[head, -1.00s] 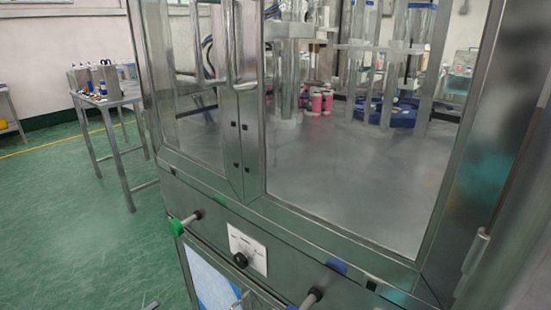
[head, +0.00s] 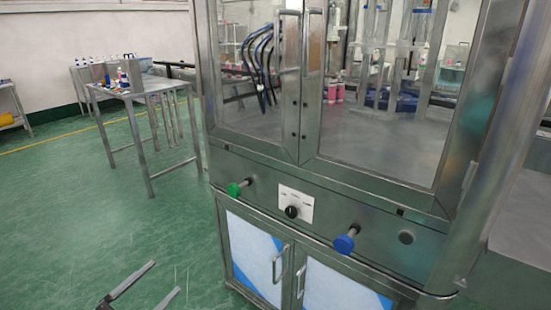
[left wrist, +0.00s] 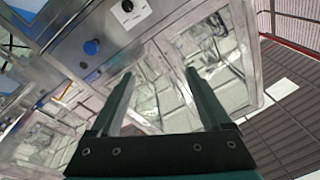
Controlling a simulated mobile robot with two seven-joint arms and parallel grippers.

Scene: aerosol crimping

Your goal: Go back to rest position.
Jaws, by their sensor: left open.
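My left gripper (head: 146,290) shows at the bottom left of the head view, over the green floor, with its two fingers apart and nothing between them. My right gripper is not in view.
The machine has a green knob (head: 236,188), a dial plate (head: 295,204) and a blue knob (head: 345,241). Pink cans (head: 335,93) stand behind its glass. A steel table (head: 150,88) with bottles stands at the left. The green floor between is clear.

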